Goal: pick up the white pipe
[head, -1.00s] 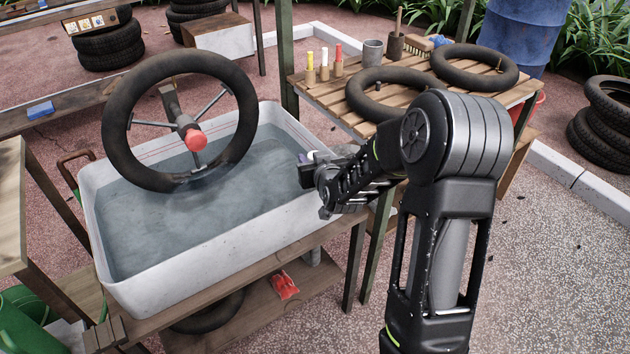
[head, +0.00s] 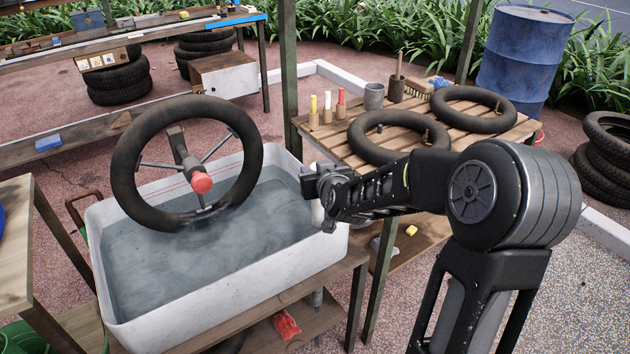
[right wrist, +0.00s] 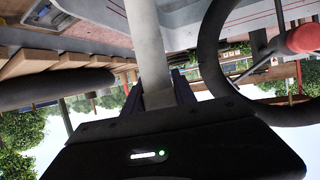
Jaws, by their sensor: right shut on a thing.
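The white pipe (head: 317,214) is upright in the head view, at the right end of the white water tub. My right gripper (head: 312,183) is shut around its upper part and hides some of it. In the right wrist view the pipe (right wrist: 148,45) runs away from between the dark fingers (right wrist: 158,97). I cannot tell whether its lower end touches anything. My left gripper is not in view.
The white tub (head: 220,287) of water stands on a wooden stand, with a black tyre ring (head: 128,182) on a red-tipped holder above it. A slatted table (head: 455,140) behind my right arm carries two inner tubes (head: 380,158), chalk-like sticks and cups.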

